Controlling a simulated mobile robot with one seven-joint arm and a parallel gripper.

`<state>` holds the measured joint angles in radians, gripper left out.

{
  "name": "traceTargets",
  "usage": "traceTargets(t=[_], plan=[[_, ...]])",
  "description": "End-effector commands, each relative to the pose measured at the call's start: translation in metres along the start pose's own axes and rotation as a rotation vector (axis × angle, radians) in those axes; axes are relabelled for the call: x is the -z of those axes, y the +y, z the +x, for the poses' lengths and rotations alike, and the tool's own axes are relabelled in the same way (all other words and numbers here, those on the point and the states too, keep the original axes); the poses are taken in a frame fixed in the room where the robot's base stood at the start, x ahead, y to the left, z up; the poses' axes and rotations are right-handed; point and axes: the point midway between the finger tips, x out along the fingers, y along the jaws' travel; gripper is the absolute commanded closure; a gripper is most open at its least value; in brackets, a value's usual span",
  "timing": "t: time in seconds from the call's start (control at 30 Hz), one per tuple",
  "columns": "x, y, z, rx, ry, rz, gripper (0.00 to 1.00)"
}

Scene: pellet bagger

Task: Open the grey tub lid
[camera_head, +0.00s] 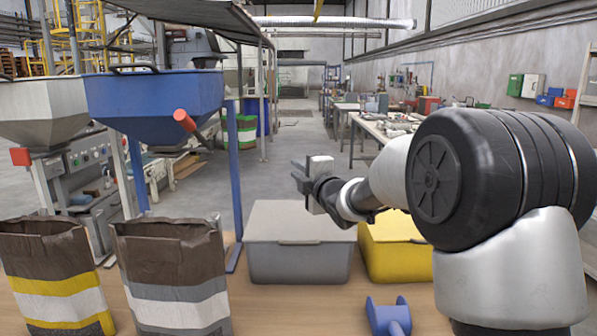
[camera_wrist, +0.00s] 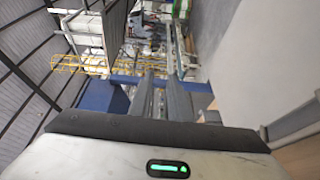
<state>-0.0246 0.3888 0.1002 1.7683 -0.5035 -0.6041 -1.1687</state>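The grey tub (camera_head: 300,265) stands on the wooden table, right of the bags. Its pale grey lid (camera_head: 290,218) lies flat on top and looks closed, with a small lip at the middle of the front edge. My gripper (camera_head: 298,174) is in the air above the tub, not touching it, and points to the left. Its two dark fingers show a gap between them and nothing is held. They also show in the wrist view (camera_wrist: 162,98), where I cannot make out the tub for certain.
A yellow tub (camera_head: 398,262) stands just right of the grey one. A blue scoop-like object (camera_head: 389,318) lies in front. Two open paper bags (camera_head: 50,270) (camera_head: 170,275) stand at the left.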

Motion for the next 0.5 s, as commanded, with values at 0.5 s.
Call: traceTargets(t=[0.5], plan=[[-0.001,0.002,-0.082,-0.001,-0.002,-0.001,0.83]])
